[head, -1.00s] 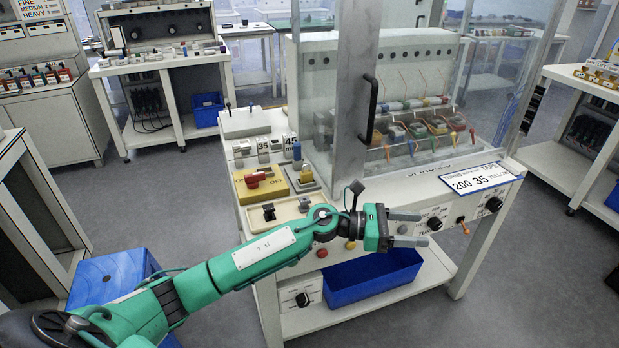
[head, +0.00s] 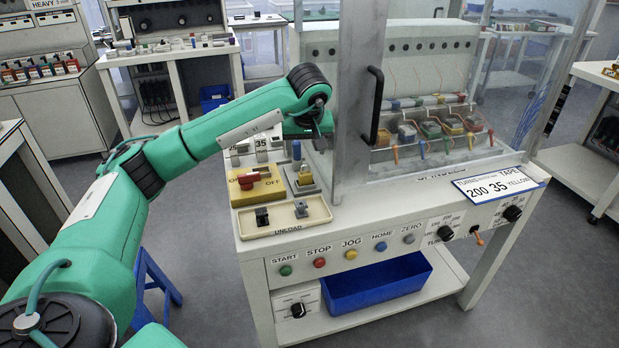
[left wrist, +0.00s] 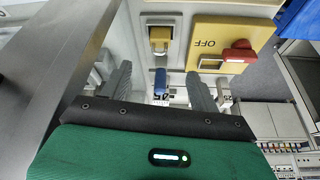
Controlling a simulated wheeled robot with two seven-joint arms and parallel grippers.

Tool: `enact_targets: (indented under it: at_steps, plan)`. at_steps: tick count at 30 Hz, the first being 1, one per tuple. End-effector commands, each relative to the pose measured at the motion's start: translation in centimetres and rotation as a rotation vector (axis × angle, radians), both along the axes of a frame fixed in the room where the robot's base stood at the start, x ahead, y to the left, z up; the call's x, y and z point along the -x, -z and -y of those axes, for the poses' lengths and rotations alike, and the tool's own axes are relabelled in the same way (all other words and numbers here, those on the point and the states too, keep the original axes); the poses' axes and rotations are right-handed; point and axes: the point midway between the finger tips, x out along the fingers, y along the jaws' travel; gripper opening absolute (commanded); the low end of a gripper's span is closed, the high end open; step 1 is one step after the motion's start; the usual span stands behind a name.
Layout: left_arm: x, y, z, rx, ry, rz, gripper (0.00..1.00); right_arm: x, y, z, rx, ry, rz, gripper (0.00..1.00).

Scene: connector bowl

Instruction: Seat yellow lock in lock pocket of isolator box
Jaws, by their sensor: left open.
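The isolator box (head: 265,193) is a yellow block on the left part of the bench top, with a red handle (head: 246,181) and the word OFF. It also shows in the left wrist view (left wrist: 206,60). The small yellow lock (head: 305,178) sits in a grey holder just right of the box; it shows at upper centre in the left wrist view (left wrist: 159,36). My left gripper (left wrist: 158,72) is open and empty, its fingers apart, short of the lock.
A blue-topped peg (head: 297,150) stands behind the lock and shows between my fingers in the wrist view. The clear enclosure with its grey post (head: 357,90) rises close to the right. A cream tray (head: 285,214) lies in front.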

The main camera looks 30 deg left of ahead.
Motion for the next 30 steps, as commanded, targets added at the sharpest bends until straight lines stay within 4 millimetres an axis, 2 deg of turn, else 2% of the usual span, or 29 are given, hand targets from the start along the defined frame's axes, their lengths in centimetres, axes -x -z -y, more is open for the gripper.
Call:
enact_targets:
  at_steps: [3,9,16,24,30]
  plan:
    - [-0.7,2.6,-0.6,0.002,0.0,-0.004,0.62,0.0,-0.1,0.0,0.0,0.0,0.001,0.36]
    - [-1.7,5.5,-1.3,0.004,0.0,-0.001,0.62,0.0,-0.2,0.0,0.0,0.0,0.002,0.36]
    - [-2.3,7.0,-1.6,0.005,0.0,-0.001,0.62,0.0,-0.2,0.0,0.0,0.0,0.002,0.36]
    - [-3.8,10.4,-2.5,0.006,0.001,-0.001,0.62,0.3,0.4,0.1,0.003,0.0,-0.01,0.36]
    - [-4.0,11.0,-2.6,0.004,0.001,0.001,0.62,0.2,0.4,0.1,0.002,0.0,-0.008,0.36]
